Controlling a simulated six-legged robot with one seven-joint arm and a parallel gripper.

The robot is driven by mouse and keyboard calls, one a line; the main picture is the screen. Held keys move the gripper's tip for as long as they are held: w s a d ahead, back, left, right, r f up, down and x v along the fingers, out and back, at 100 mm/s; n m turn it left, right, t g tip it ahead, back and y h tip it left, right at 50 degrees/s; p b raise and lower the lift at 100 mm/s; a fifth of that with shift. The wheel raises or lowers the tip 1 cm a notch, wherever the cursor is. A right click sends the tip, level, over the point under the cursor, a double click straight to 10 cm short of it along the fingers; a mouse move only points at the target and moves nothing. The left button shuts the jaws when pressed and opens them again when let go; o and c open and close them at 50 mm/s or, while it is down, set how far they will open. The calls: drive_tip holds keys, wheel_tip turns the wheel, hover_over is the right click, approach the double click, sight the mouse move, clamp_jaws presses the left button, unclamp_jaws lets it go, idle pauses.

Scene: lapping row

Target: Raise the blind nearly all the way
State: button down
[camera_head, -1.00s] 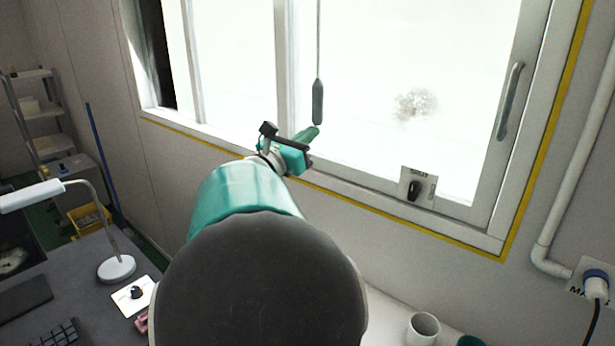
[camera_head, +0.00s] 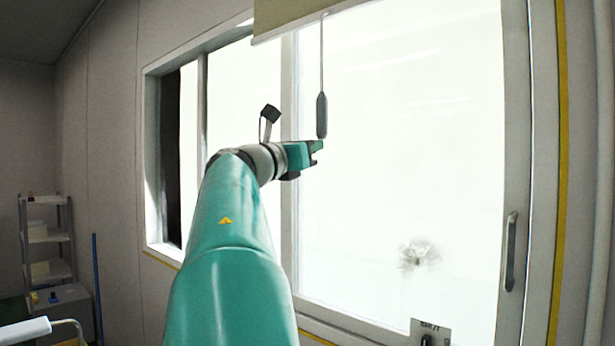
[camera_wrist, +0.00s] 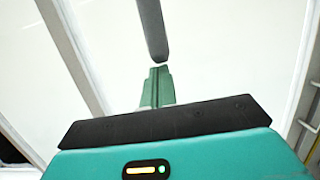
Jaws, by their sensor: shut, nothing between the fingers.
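The beige blind (camera_head: 290,15) shows at the top of the head view, its lower edge across the top of the window. A cord hangs from it and ends in a dark grey pull (camera_head: 322,115). My gripper (camera_head: 318,146) is shut and empty, its fingertips just at or below the lower end of the pull. In the wrist view the pull (camera_wrist: 152,30) hangs down to just above the closed green fingers (camera_wrist: 158,82). I cannot tell whether they touch.
The window frame (camera_head: 290,230) stands behind my arm. A window handle (camera_head: 510,250) and a small switch plate (camera_head: 430,332) are at right. A shelf rack (camera_head: 47,245) and a blue pole (camera_head: 97,285) stand at left.

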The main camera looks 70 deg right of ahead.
drive_tip(key=shift+r, duration=0.75)
drive_tip(key=shift+d+f, duration=0.1)
drive_tip(key=shift+f, duration=0.05)
